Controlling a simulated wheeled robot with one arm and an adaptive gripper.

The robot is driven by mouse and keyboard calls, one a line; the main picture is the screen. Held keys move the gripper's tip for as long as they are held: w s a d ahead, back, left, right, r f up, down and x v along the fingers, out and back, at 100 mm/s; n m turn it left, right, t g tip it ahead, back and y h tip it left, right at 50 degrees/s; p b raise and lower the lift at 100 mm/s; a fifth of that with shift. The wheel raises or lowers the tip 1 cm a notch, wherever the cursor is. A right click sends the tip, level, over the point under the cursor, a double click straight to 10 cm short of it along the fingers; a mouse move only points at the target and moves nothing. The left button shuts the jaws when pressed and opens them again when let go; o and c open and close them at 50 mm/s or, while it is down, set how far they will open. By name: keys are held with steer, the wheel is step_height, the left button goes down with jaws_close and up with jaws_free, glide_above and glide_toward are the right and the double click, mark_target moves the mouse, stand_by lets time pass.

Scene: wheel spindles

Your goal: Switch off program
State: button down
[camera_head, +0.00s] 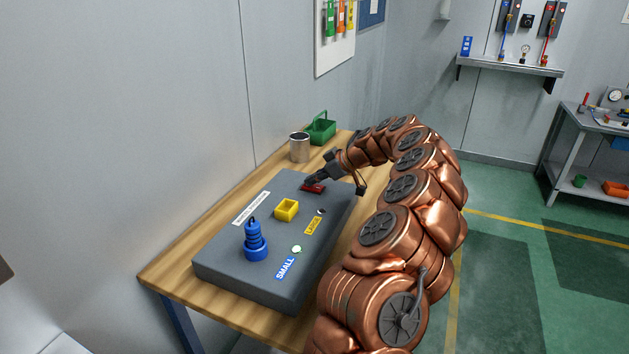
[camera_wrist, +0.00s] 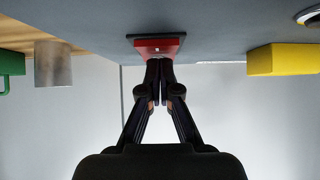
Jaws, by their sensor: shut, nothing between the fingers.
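A grey control box (camera_head: 232,262) lies on a wooden table. At its far end is a red part (camera_head: 313,187), which also shows in the wrist view (camera_wrist: 157,45) on a dark base. My gripper (camera_head: 308,183) is shut and empty, with its fingertips at the red part; in the wrist view the fingertips (camera_wrist: 159,66) seem to touch its edge, though contact is hard to tell. A round indicator (camera_head: 297,249) beside the blue SMALL label (camera_head: 286,267) looks pale green. Another round indicator (camera_head: 320,211) beside the yellow LARGE label (camera_head: 313,226) looks dark with a white part.
A yellow square holder (camera_head: 287,210) and a blue stepped spindle (camera_head: 255,241) stand on the box. A metal cup (camera_head: 299,147) and a green basket (camera_head: 321,128) stand behind it on the wooden table (camera_head: 172,268). A wall is close on the left.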

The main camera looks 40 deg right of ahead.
steer(key=shift+f, duration=0.1)
steer(key=shift+w+a+f, duration=0.1)
steer(key=shift+w+a, duration=0.1)
steer(key=shift+w, duration=0.05)
steer(key=shift+w+a+b, duration=0.25)
steer(key=shift+w+b, duration=0.15)
steer(key=shift+b, duration=0.05)
steer(key=shift+r, duration=0.2)
steer(key=shift+r, duration=0.1)
